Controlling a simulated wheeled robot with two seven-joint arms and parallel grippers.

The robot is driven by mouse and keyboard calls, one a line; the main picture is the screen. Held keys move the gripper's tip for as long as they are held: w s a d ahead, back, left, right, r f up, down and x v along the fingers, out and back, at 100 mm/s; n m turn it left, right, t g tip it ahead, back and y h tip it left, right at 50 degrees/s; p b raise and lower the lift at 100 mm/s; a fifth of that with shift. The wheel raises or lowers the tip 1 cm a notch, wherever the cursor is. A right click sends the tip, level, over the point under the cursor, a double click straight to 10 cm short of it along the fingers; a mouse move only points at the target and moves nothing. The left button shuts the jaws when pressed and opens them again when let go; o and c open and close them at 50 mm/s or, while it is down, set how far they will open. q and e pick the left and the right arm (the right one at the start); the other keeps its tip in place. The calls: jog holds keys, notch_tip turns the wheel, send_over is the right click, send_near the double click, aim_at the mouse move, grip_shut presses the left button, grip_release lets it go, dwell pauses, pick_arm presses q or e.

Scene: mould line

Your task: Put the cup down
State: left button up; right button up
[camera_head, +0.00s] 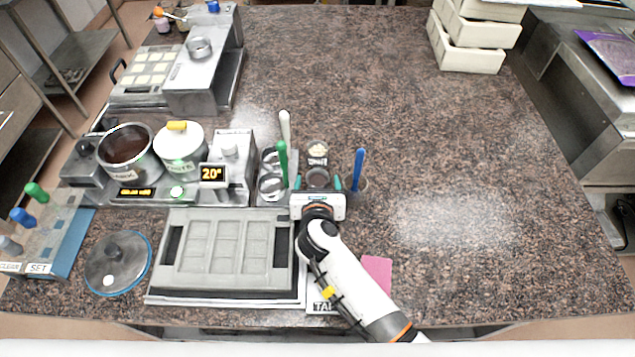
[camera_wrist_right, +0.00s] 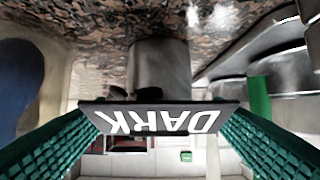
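The cup (camera_head: 318,177) is small, metal and dark inside, seen from above in the head view. In the right wrist view, which looks upside down, the grey metal cup (camera_wrist_right: 160,68) appears to stand on the speckled counter, behind a dark plate lettered DARK (camera_wrist_right: 160,118). My right gripper (camera_head: 318,184) has its teal fingers on either side of the cup, with gaps showing. In the wrist view they are spread wide at the plate's two ends. The plate hides part of the cup. My left gripper is not in view.
A cup with pale contents (camera_head: 318,152) stands just behind. A blue-handled tool (camera_head: 358,168) is close on the right, and metal wells (camera_head: 271,186) with upright handles on the left. A grey mould (camera_head: 225,250) lies in front left. The counter's right side is clear.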

jog(key=shift+r, duration=0.35)
jog(key=v, duration=0.5)
jog(key=b+v, duration=0.1)
jog(key=v, duration=0.5)
jog(key=shift+s+f, duration=0.2)
jog(key=shift+s+r+b, duration=0.2)
jog(key=shift+s+b, duration=0.1)
